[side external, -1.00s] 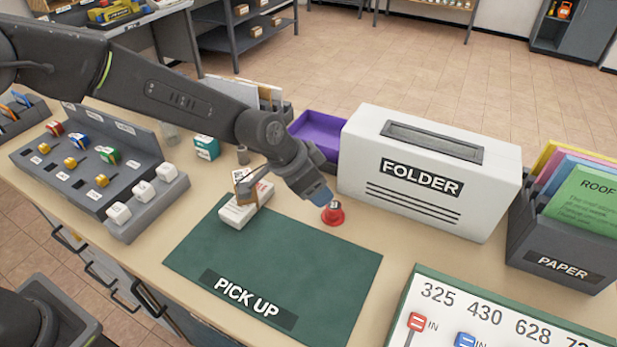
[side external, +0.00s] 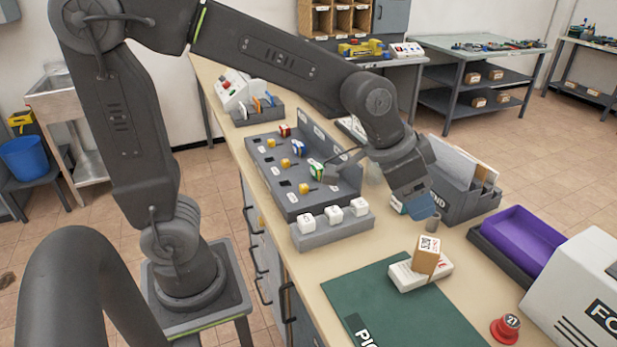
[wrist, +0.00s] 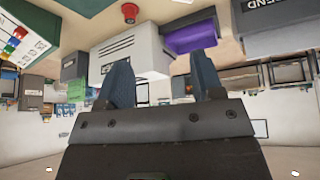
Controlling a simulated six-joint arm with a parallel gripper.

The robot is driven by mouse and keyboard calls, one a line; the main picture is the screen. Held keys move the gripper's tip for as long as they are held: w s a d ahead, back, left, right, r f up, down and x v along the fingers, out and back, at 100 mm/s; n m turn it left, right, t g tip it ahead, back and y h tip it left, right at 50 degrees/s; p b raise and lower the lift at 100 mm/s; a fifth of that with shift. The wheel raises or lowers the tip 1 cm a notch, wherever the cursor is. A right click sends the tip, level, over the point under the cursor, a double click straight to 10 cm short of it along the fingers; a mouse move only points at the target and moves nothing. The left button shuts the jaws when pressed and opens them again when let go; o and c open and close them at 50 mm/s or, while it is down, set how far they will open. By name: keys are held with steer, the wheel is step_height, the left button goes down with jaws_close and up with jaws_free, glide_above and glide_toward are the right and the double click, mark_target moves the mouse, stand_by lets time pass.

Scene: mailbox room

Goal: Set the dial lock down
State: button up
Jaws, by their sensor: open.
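A red round piece with a dark face and a white number label, which looks like the dial lock (side external: 505,330), stands upright on the bench beside the green mat (side external: 405,300). It also shows near the top of the wrist view (wrist: 129,11). My gripper (side external: 424,206) is above the bench, well away from the red piece and up and left of it. Its blue fingers are apart with nothing between them in the wrist view (wrist: 163,80).
A white box (side external: 418,274) carries a brown box (side external: 427,255) at the mat's edge. A purple tray (side external: 519,238) and white folder box (side external: 575,290) are at right. A grey key rack (side external: 300,195) is at left.

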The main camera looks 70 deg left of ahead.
steer(key=s+a+n+y, duration=0.1)
steer(key=s+a+n, duration=0.1)
steer(key=s+a, duration=0.2)
steer(key=s+a+n+y, duration=0.1)
steer(key=s+a, duration=0.4)
steer(key=s, duration=0.6)
steer(key=shift+a+r+n, duration=0.15)
steer(key=shift+r+n, duration=0.3)
steer(key=shift+n, duration=0.05)
